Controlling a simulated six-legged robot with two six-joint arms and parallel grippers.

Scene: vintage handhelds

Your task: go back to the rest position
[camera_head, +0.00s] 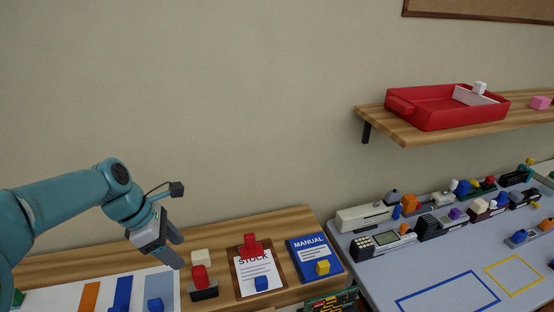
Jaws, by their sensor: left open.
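My left gripper (176,249) comes in from the left on a teal arm. It is open and empty, pointing down and to the right above the wooden bench (287,217). It is above and to the left of a red-topped block (200,277) on a dark base and a cream block (201,257). Whether it touches anything is hard to tell, but nothing shows between its fingers. My right gripper is not in view.
A clipboard marked STOCK (259,275) and a blue MANUAL (313,255) lie on the bench. A grey table (420,275) at right holds several handhelds and coloured blocks. A wall shelf (420,137) carries a red tray (432,119). The wall space above the bench is clear.

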